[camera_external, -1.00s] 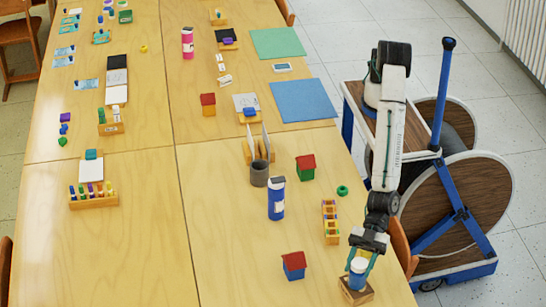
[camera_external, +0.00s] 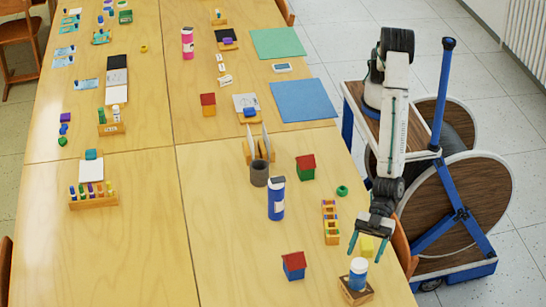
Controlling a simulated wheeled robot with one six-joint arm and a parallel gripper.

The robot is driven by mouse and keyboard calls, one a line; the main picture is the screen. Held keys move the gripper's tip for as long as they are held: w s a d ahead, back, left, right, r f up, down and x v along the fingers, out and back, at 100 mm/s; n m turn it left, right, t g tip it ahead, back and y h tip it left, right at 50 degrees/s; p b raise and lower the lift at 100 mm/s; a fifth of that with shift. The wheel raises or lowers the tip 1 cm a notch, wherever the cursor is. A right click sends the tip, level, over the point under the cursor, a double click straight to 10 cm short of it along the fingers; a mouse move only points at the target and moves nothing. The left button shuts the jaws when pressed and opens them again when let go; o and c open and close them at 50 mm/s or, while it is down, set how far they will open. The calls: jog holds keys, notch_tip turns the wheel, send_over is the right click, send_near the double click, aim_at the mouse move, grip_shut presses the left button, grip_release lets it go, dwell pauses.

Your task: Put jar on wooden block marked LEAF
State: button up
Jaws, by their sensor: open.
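The jar (camera_external: 358,272), blue with a white lid, stands upright on a small wooden block (camera_external: 355,295) near the table's front right edge. Any marking on the block is too small to read. My gripper (camera_external: 367,248) is open, its two teal fingers spread apart. It is empty and sits just behind and above the jar, apart from it.
A red-roofed blue house block (camera_external: 293,265) stands to the left. A wooden rack (camera_external: 330,222), a blue bottle (camera_external: 276,198) and a green ring (camera_external: 342,190) are farther back. The table's front left is clear.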

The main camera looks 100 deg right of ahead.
jog(key=v, duration=0.7)
jog(key=w+d+r+m+h, duration=0.2)
jog(key=w+d+r, duration=0.8)
jog(key=d, duration=0.4)
jog(key=w+d+r+m+g+h, duration=0.1)
jog(key=w+d+r, duration=0.15)
jog(key=d, duration=0.65)
jog(key=w+d+r+m+g+h, duration=0.1)
jog(key=w+d+r+h, duration=0.15)
jog(key=d, duration=0.75)
jog(key=s+d+r+m+g+h, duration=0.1)
jog(key=s+d+r, duration=0.15)
jog(key=d, duration=0.65)
jog(key=s+d+r+m+h, duration=0.15)
jog(key=s+d, duration=0.25)
jog(key=d, duration=0.6)
jog(key=s+d+m+g+h, duration=0.2)
jog(key=s+d+m+g, duration=0.1)
jog(key=s+d, duration=1.3)
jog(key=shift+s+d+f+m+g+h, duration=0.3)
jog(key=shift+s+d+m+h, duration=0.1)
jog(key=shift+s+m, duration=0.3)
